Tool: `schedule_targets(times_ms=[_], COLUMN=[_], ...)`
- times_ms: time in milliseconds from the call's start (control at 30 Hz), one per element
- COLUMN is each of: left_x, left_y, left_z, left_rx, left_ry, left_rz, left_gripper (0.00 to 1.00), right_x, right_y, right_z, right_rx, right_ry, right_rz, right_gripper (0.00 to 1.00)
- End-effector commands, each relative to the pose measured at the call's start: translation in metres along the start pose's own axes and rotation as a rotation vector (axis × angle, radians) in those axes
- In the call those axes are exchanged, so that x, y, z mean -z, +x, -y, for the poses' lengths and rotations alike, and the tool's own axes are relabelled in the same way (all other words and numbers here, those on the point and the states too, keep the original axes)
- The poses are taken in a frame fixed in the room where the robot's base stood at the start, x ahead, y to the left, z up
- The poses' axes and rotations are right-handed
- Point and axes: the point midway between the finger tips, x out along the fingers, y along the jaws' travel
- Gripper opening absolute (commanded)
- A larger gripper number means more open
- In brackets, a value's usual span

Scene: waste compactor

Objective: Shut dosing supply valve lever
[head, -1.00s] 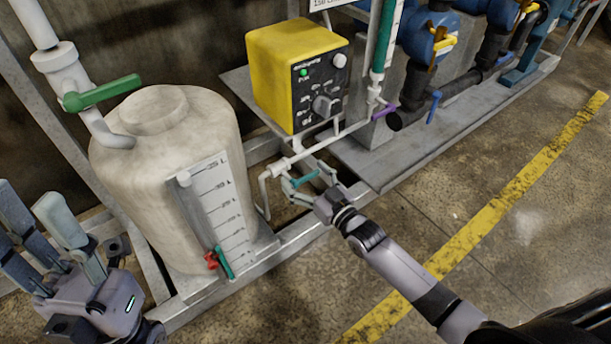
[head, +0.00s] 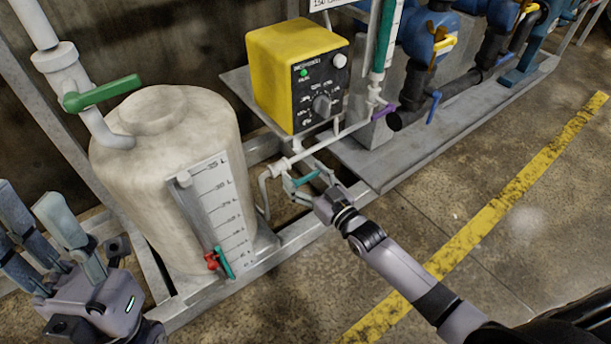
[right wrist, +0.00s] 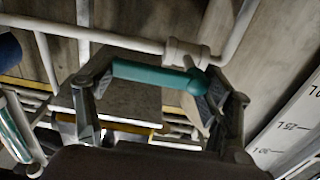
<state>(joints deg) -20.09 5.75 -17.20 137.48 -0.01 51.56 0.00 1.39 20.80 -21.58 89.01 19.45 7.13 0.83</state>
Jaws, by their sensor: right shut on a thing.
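A teal valve lever (head: 307,178) sits on the thin white pipe (head: 335,137) low in front of the yellow pump box. In the right wrist view the lever (right wrist: 150,75) reaches left from its white valve body (right wrist: 185,54), roughly along the pipe. My right gripper (head: 300,181) is at this lever, with its fingers at the lever's two ends, shut on it. In the right wrist view both fingers of the right gripper (right wrist: 153,88) show. My left gripper (head: 55,230) is at the lower left, its fingers spread and empty, away from the lever.
A cream tank (head: 165,160) with a level scale (head: 222,205) stands left of the lever. The yellow pump box (head: 285,75) stands behind it. A green lever (head: 102,93), a purple lever (head: 383,111) and a red-and-teal valve (head: 219,262) are nearby. The floor at right is clear.

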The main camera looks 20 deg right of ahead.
Motion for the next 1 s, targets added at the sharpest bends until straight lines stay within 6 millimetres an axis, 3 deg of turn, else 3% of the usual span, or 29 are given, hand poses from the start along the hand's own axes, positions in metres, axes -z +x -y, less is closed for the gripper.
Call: schedule_targets(times_ms=[367, 1000], left_x=[0.002, 0.003], left_y=[0.007, 0.011], left_z=[0.000, 0.000], left_rx=[0.000, 0.000], left_ry=[0.000, 0.000], left_rz=[0.000, -0.001], left_gripper=[0.40, 0.40], right_x=[-0.005, -0.026], right_y=[0.000, 0.000], right_z=[-0.001, 0.003], right_rx=[0.000, 0.000], right_ry=[0.164, 0.761], right_rz=[0.001, 0.000], right_gripper=[0.24, 0.24])
